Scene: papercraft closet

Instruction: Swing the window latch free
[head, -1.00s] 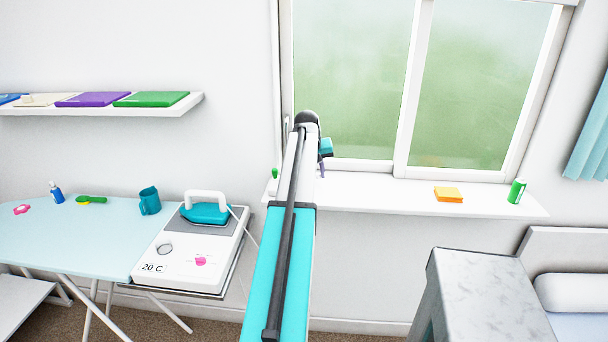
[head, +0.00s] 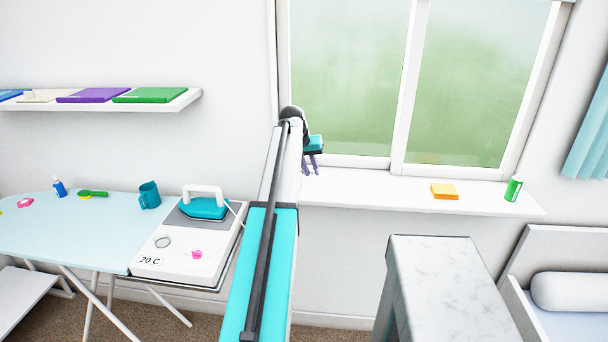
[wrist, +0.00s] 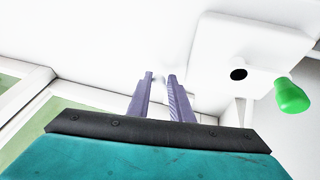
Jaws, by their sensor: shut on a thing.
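My gripper (head: 310,172) is at the window's lower left corner, just above the sill, with its purple fingers pointing down. In the wrist view its fingertips (wrist: 160,77) stand a little apart, with something pale between them against white. My gripper is shut on this pale part, which I take as the window latch; its shape is hard to make out. A white block (wrist: 255,45) with a dark round hole sits to the right of the fingers. A green knob (wrist: 292,95) is beside it. My arm hides this spot in the head view.
The window sill (head: 390,193) runs right, with orange pads (head: 445,191) and a green can (head: 513,188) on it. A marbled top (head: 440,260) is at front right.

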